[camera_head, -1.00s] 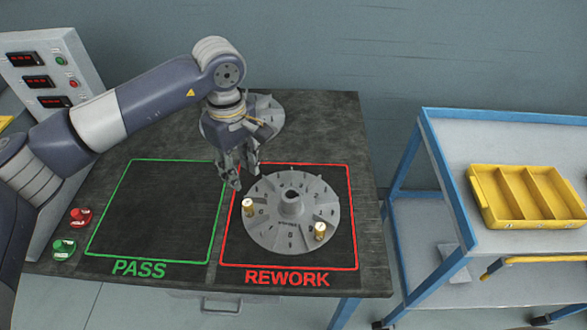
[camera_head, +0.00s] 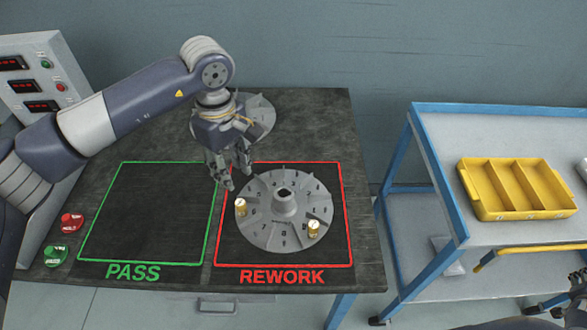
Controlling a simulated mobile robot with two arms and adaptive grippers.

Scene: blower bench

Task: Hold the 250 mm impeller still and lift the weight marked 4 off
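A grey bladed impeller (camera_head: 270,237) with a raised hub lies flat inside the red REWORK square. Two small brass weights stand on its rim, one at the left (camera_head: 241,206) and one at the lower right (camera_head: 313,229). Their marks are too small to read. My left gripper (camera_head: 238,179) hangs just above and behind the impeller's upper left edge. Its fingers are apart with nothing between them.
Another grey impeller (camera_head: 262,112) lies behind, partly hidden by my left arm. The green PASS square (camera_head: 150,215) is empty. A red button (camera_head: 72,222) and a green button (camera_head: 56,255) sit at left. A yellow divided tray (camera_head: 490,212) stands on the blue cart (camera_head: 440,190).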

